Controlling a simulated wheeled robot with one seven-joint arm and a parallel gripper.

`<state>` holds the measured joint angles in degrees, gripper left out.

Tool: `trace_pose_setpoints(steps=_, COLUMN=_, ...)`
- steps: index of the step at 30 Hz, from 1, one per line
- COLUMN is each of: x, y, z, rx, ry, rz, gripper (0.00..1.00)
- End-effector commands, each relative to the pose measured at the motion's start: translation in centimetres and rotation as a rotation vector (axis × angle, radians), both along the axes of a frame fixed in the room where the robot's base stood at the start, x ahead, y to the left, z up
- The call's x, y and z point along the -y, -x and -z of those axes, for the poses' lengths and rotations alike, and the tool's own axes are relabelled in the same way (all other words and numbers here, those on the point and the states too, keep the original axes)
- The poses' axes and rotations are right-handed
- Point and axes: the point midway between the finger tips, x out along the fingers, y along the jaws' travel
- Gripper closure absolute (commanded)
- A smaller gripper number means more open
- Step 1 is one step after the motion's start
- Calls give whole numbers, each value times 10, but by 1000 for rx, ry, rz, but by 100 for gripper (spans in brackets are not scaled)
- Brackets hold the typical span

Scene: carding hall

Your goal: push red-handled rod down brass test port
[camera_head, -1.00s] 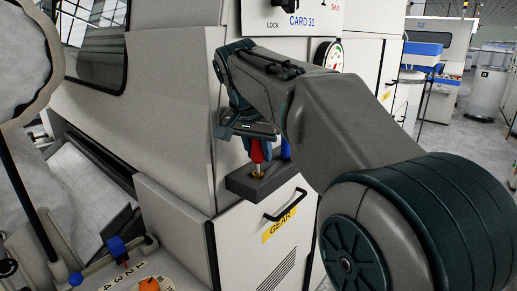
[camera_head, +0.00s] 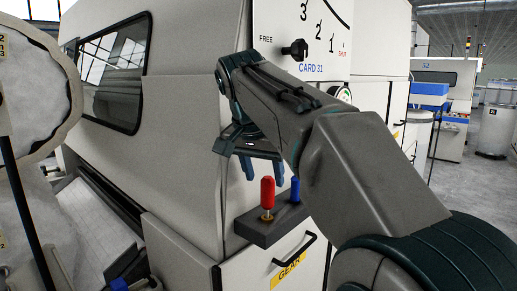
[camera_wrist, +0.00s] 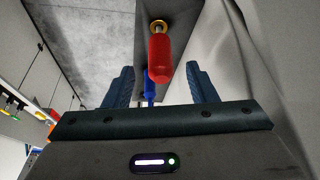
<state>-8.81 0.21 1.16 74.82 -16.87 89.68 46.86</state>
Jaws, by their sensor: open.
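The red-handled rod (camera_head: 267,192) stands upright in the brass test port (camera_head: 267,215) on a dark grey block (camera_head: 262,232) fixed to the machine front. In the wrist view the red handle (camera_wrist: 160,60) lies ahead of the fingers, with the brass ring (camera_wrist: 159,25) at its far end. A short metal stretch of rod shows between handle and ring. My gripper (camera_head: 263,172) is open and empty, above and slightly beside the red handle. In the wrist view the fingers (camera_wrist: 162,85) are spread wide, one on each side of the handle's line.
A blue-handled piece (camera_head: 295,189) stands on the same block, right of the red one. Below is a GEAR panel (camera_head: 290,265) with a black handle. A black knob (camera_head: 297,49) sits on the CARD 31 panel above.

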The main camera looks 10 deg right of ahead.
Motion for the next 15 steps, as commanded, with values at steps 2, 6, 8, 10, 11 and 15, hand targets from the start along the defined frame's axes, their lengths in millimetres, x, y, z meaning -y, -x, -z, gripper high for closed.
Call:
trace_pose_setpoints(steps=2, x=-5, y=5, z=-19, rx=4, ry=-1, rz=-2, gripper=48)
trace_pose_setpoints(steps=6, x=-11, y=13, z=-43, rx=2, ry=-1, rz=-2, gripper=48)
trace_pose_setpoints(steps=8, x=-13, y=15, z=-50, rx=2, ry=1, rz=-1, gripper=48)
trace_pose_setpoints(steps=10, x=-15, y=17, z=-56, rx=1, ry=0, rz=-1, gripper=48)
trace_pose_setpoints(steps=11, x=-16, y=18, z=-58, rx=1, ry=0, rz=-1, gripper=48)
trace_pose_setpoints(steps=15, x=-17, y=20, z=-63, rx=-1, ry=1, rz=-1, gripper=48)
